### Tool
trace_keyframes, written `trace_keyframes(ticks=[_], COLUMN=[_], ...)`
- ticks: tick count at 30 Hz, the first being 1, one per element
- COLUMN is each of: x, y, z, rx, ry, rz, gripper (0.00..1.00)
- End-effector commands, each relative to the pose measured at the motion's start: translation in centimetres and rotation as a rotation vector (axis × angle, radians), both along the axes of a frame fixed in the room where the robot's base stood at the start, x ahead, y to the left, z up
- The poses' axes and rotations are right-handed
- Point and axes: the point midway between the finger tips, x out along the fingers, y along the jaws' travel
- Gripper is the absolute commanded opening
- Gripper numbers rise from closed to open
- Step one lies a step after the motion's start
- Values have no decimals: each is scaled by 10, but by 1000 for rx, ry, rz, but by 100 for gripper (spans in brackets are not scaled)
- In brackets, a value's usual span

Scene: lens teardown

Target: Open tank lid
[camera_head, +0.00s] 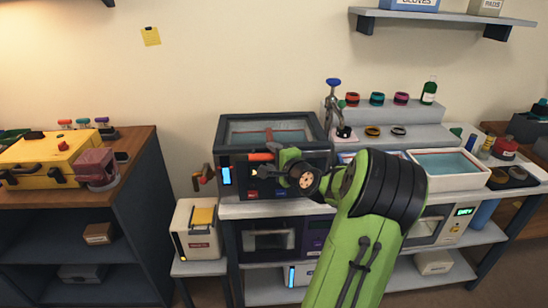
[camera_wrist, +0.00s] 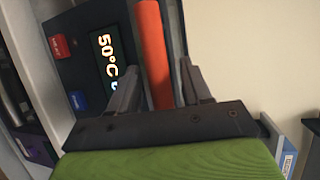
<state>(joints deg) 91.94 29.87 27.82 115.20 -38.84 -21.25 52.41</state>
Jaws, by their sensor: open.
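The tank (camera_head: 224,150) is a dark box with a glazed lid (camera_head: 290,128) on top, at the middle of the head view. The lid looks shut. An orange bar handle (camera_head: 262,157) shows at the tank's front upper edge. In the wrist view the orange handle (camera_wrist: 154,55) runs between the two fingers of my gripper (camera_wrist: 158,82). The fingers are open on either side of it, and the wrist view shows gaps rather than a clamp. In the head view my gripper (camera_head: 270,171) is at the tank's front, partly hidden by my arm.
A lit 50°C display (camera_wrist: 104,58) with red and blue buttons is on the panel beside the handle. A white tray of liquid (camera_head: 448,183) stands right of my arm. A stepped grey stand (camera_head: 385,112) holds rings and a bottle. A small white box (camera_head: 198,235) is at lower left.

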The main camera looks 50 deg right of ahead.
Motion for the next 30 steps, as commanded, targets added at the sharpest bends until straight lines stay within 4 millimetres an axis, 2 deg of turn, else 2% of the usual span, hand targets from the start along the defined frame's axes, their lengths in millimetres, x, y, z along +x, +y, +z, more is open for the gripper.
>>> trace_keyframes(ticks=[1, 10, 22, 30], x=[0, 0, 0, 1], y=[0, 0, 1, 4], z=[0, 0, 5, 32], rx=[0, -1, 7, 58], ry=[0, 0, 7, 53], rz=[0, 0, 1, 3], gripper=[45, 0, 0, 0])
